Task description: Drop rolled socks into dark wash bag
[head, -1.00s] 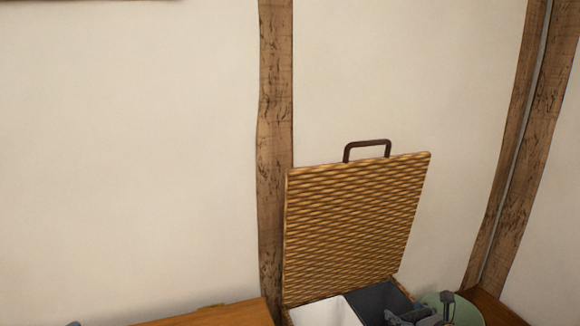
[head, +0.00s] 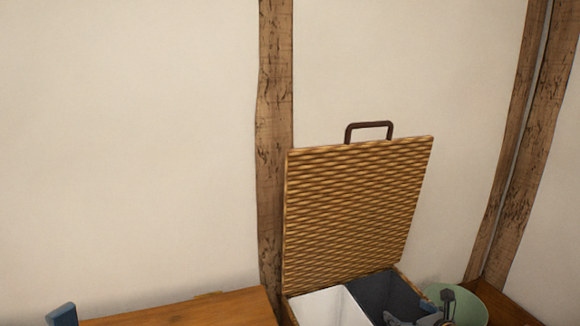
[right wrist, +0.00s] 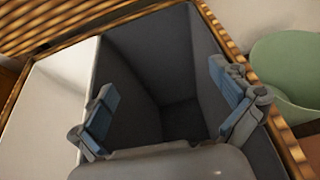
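The dark wash bag (head: 384,287) is the right compartment of a wicker hamper, beside a white compartment (head: 325,305). In the right wrist view I look down into the dark bag (right wrist: 165,50); its visible inside looks empty, and its near part is hidden by my gripper. My right gripper (right wrist: 167,106) is open over the bag's mouth, with nothing between its fingers. It also shows at the bottom edge of the head view (head: 425,312). Only a blue-grey tip of my left gripper (head: 62,315) shows at the bottom left. No rolled socks are visible.
The hamper's woven lid (head: 355,210) stands open against the wall, with a brown handle (head: 368,127) on top. A green round container (head: 468,303) stands just right of the hamper. A wooden surface (head: 190,308) lies to its left.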

